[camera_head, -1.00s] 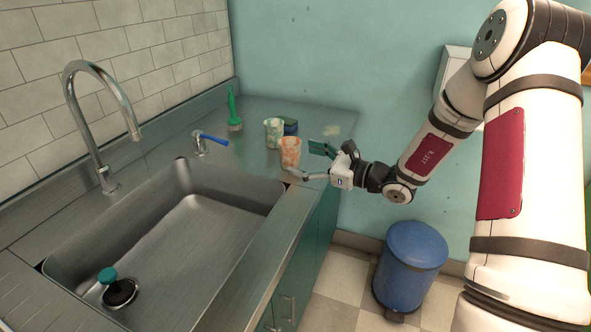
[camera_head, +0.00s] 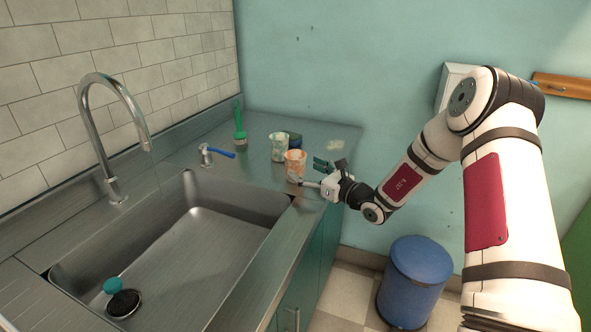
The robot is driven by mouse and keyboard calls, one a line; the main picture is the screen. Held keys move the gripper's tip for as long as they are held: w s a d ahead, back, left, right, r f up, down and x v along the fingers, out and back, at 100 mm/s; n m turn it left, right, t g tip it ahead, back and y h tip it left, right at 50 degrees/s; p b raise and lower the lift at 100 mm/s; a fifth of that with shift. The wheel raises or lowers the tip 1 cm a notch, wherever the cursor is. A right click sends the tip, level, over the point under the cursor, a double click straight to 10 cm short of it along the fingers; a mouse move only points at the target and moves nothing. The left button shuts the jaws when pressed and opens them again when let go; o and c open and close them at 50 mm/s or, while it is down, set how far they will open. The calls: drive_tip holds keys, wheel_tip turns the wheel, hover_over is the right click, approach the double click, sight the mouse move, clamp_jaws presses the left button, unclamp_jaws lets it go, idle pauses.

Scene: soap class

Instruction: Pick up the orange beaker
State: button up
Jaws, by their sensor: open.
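The orange beaker (camera_head: 294,162), mottled orange and white, stands upright on the metal counter (camera_head: 240,170) to the right of the sink. My gripper (camera_head: 308,174) is open just right of the beaker, with one finger in front of its lower part and the other behind and to its right. Whether either finger touches the beaker cannot be told. The beaker's right side is close to the fingers.
A greenish-white beaker (camera_head: 278,147) stands just behind the orange one, beside a dark blue and green item (camera_head: 293,138). A green brush (camera_head: 239,125) stands near the wall. The sink (camera_head: 185,240) lies to the left. A blue bin (camera_head: 413,280) stands on the floor.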

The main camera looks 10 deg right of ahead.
sight(302, 168)
drive_tip(key=x, duration=0.5)
drive_tip(key=shift+s, duration=0.1)
drive_tip(key=c, duration=1.2)
